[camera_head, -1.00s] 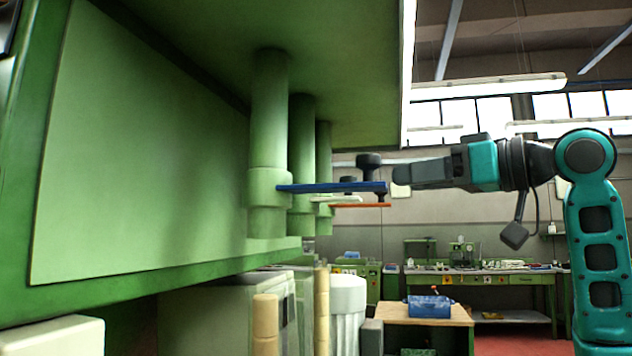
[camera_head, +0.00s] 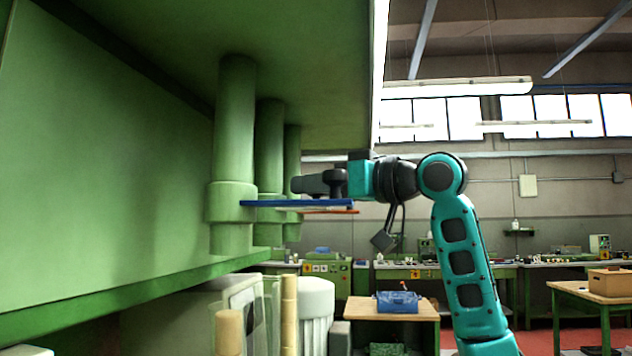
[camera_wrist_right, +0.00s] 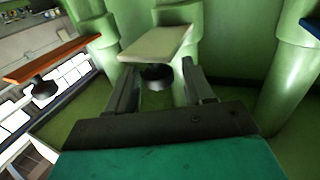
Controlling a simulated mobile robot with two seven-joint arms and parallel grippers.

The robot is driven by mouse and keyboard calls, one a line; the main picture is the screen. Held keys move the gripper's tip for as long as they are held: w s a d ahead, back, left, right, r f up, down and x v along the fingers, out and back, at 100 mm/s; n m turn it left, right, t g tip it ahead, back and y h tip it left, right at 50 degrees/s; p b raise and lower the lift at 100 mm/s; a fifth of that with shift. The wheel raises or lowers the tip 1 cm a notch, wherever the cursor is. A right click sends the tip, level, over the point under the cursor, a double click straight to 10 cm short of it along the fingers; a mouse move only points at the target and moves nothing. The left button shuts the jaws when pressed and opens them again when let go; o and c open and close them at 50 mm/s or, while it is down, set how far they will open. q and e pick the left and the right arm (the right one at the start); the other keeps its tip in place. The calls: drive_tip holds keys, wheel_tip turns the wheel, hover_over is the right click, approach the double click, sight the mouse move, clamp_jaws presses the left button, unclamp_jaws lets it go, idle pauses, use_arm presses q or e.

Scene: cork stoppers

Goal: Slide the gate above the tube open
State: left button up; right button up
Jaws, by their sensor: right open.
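Three green tubes hang in a row from the green ceiling panel: a near tube (camera_head: 236,125), a middle tube (camera_head: 269,145) and a far tube (camera_head: 292,160). Flat gates stick out from their collars: a blue gate (camera_head: 285,203) nearest, an orange gate (camera_head: 330,212) farthest, and a white gate (camera_wrist_right: 158,43) between, mostly hidden in the head view. My right gripper (camera_wrist_right: 160,82) is open, its fingers on either side of the white gate's black knob (camera_wrist_right: 157,77). Contact cannot be told. In the head view it reaches in behind the blue gate's knob (camera_head: 337,180). My left gripper is not in view.
In the right wrist view, the orange gate (camera_wrist_right: 45,60) with its knob is at the left and the blue gate (camera_wrist_right: 312,27) at the right edge. The green side wall (camera_head: 90,170) stands left of the tubes. Worktables and a blue box (camera_head: 398,302) are farther back.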

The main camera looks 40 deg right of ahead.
drive_tip(key=shift+w, duration=0.2)
drive_tip(key=c, duration=0.9)
drive_tip(key=shift+s+r, duration=0.1)
clamp_jaws()
